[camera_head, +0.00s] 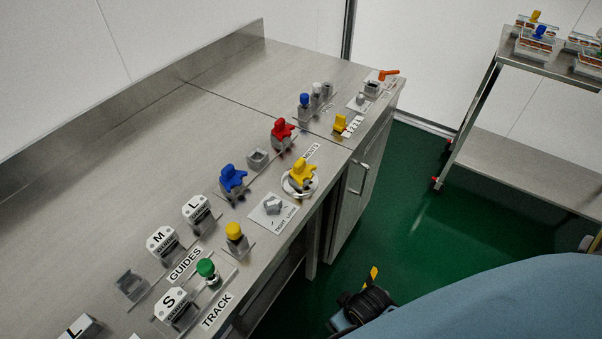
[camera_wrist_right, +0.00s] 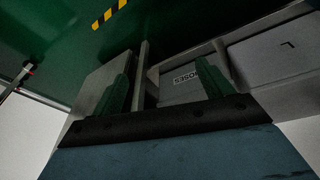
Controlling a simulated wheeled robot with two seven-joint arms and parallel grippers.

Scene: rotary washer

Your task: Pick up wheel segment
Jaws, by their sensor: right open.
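Lobed coloured pieces stand along the steel worktop in the head view: a blue one (camera_head: 232,178), a red one (camera_head: 283,132) and a yellow one (camera_head: 302,172) on a white ring (camera_head: 299,187). I cannot tell which of them is the wheel segment. In the right wrist view my right gripper (camera_wrist_right: 165,62) is open, with two green fingers apart and nothing seen between them. That view shows cabinet fronts and green floor, and no coloured piece. My left gripper is not in view.
The worktop (camera_head: 130,170) also holds grey labelled blocks (camera_head: 163,244), a green-topped knob (camera_head: 207,269), a yellow-topped knob (camera_head: 235,231) and an orange-handled fixture (camera_head: 388,74). A steel trolley (camera_head: 500,140) stands at right. Green floor (camera_head: 420,190) lies clear between them.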

